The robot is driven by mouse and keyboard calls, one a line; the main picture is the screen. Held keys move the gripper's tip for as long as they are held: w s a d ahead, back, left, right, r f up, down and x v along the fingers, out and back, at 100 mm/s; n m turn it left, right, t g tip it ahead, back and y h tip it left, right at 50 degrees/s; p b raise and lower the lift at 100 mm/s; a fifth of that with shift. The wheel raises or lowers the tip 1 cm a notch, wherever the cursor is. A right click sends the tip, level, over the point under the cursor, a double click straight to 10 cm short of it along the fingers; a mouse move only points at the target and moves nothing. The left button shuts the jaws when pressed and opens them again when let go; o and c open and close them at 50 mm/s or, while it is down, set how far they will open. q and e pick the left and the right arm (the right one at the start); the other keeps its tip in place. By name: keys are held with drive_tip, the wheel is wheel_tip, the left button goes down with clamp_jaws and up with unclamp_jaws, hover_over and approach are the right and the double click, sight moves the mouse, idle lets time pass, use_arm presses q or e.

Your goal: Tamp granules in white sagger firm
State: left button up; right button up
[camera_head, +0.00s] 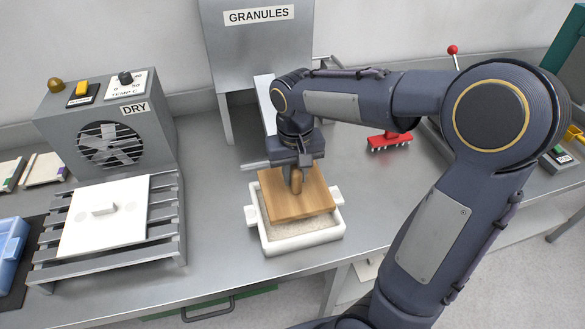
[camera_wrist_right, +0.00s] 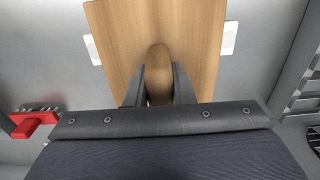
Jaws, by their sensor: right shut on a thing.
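The white sagger (camera_head: 304,240) stands on the metal bench with pale granules (camera_head: 300,229) inside. My right gripper (camera_head: 297,178) is shut on the knob of a wooden tamper (camera_head: 318,200). The tamper's flat board is over the sagger and hides most of the granules; a strip shows along the front. I cannot tell whether the board touches the granules. In the right wrist view the fingers hold the rounded knob (camera_wrist_right: 159,62) on the board (camera_wrist_right: 200,35), and the sagger's white side lugs (camera_wrist_right: 229,38) stick out past the board. My left gripper is not in view.
The granules hopper (camera_head: 255,50) stands behind. The dryer (camera_head: 110,125) and a slatted rack (camera_head: 165,215) with a white lid (camera_head: 105,225) are at left. A red brush (camera_head: 390,142) lies behind my right arm. Bare bench lies between rack and sagger.

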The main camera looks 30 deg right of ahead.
wheel_tip(320, 180, down, 3)
drive_tip(key=shift+r+b, duration=0.1)
drive_tip(key=shift+b, duration=0.9)
drive_tip(key=shift+f+b, duration=0.95)
drive_tip(key=shift+f, duration=0.55)
drive_tip(key=shift+f+b, duration=0.35)
drive_tip(key=shift+f, duration=0.15)
drive_tip(key=shift+r, duration=0.1)
drive_tip(key=shift+r+p, duration=0.75)
drive_tip(key=shift+p, duration=0.05)
drive_tip(key=shift+f+b, duration=0.6)
drive_tip(key=shift+f, duration=0.3)
drive_tip(key=shift+r, duration=0.2)
drive_tip(key=shift+r+p, duration=0.7)
drive_tip(key=shift+p, duration=0.05)
